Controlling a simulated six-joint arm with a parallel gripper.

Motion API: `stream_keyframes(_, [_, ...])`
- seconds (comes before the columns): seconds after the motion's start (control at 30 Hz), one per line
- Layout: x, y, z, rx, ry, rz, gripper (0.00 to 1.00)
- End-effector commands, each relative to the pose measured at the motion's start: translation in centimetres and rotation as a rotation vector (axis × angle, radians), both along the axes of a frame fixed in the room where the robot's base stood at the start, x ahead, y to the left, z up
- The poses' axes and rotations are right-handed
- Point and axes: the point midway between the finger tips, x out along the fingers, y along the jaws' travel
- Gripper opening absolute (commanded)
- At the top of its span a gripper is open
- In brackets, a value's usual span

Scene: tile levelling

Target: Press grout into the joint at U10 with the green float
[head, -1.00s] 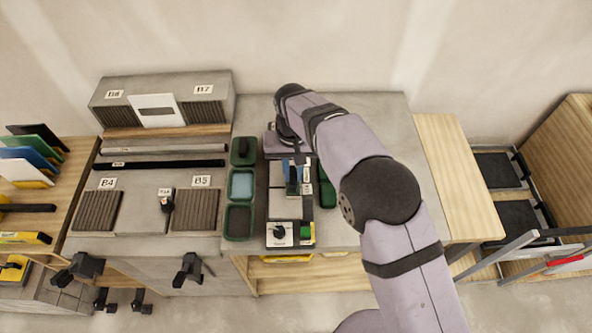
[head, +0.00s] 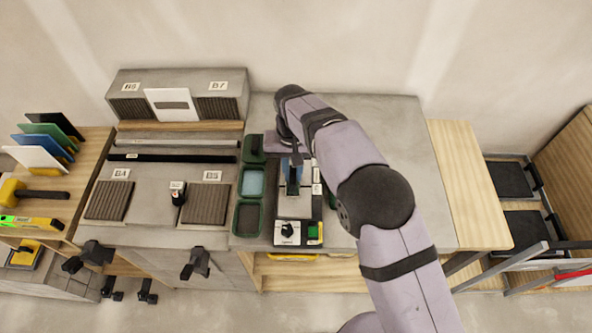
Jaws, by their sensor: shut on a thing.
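My gripper (head: 291,164) points down over the small tile panel (head: 296,208) on the bench. It is shut on a narrow tool, which looks like the green float (head: 292,188); its dark green lower part is at the panel's upper middle. I cannot tell whether the float touches the surface. The panel has pale grey tiles in a dark frame, with small white labels along its right side. These labels are too small to read, so I cannot single out U10. My wrist and arm hide the panel's far end.
Green trays (head: 247,218) stand left of the panel, one with pale blue contents. A white box with a black knob (head: 287,233) and a green square (head: 314,232) sit at its near end. Coloured boards (head: 40,158) stand far left. Bare bench (head: 420,200) lies right of my arm.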

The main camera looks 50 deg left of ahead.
Motion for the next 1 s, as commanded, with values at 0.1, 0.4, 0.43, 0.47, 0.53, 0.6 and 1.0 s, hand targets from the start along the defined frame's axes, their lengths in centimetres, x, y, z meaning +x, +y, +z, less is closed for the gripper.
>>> stream_keyframes(0.1, [-0.6, 0.5, -0.1, -0.001, 0.002, 0.002, 0.00])
stream_keyframes(0.4, [-1.2, 1.0, -0.3, -0.003, 0.003, 0.000, 0.00])
stream_keyframes(0.43, [-1.2, 1.0, -0.3, -0.003, 0.003, 0.000, 0.00])
stream_keyframes(0.47, [-1.2, 1.0, -0.3, -0.003, 0.003, 0.000, 0.00])
stream_keyframes(0.53, [-1.3, 1.1, -0.3, -0.003, 0.004, 0.000, 0.00])
stream_keyframes(0.6, [-1.5, 1.2, -0.3, -0.004, 0.004, 0.001, 0.00])
stream_keyframes(1.0, [-2.7, 2.5, 0.0, -0.003, 0.003, 0.001, 0.00])
